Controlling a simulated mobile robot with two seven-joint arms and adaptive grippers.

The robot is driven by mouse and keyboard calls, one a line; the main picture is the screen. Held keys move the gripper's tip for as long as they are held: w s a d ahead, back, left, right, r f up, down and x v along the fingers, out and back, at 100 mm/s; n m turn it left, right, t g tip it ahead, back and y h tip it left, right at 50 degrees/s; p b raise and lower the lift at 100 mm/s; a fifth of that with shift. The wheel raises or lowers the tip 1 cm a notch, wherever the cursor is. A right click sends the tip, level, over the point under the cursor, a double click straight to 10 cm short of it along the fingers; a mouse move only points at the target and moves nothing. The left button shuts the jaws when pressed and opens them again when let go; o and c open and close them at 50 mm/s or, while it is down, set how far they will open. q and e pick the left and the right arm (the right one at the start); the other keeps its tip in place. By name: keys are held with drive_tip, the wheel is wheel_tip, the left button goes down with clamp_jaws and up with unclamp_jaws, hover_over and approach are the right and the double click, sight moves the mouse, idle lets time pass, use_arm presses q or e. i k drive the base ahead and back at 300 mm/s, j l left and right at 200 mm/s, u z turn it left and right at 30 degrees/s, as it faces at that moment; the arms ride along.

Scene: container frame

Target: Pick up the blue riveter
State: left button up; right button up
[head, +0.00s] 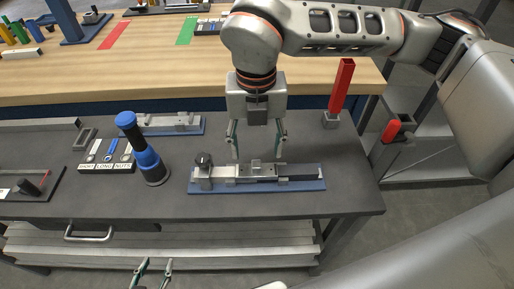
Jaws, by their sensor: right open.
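The blue riveter (147,158) appears to be the blue-and-black tool standing on the dark workbench, left of the middle. Its upper part leans to the left in the picture, and it is free of both grippers. My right gripper (257,157) is open and empty, pointing down over a grey metal fixture on a blue plate (310,186), to the right of the riveter. I cannot tell whether its tips touch the fixture. My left gripper (155,265) shows only its fingertips at the bottom edge; they are apart and empty, in front of the bench.
A labelled tray (106,168) with small parts lies left of the riveter. A second fixture on a blue plate (190,130) lies behind it. A red tool (341,85) stands in a holder at the right. A wooden table (150,65) is behind.

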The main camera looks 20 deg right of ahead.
sight(147, 160)
drive_tip(key=k, duration=1)
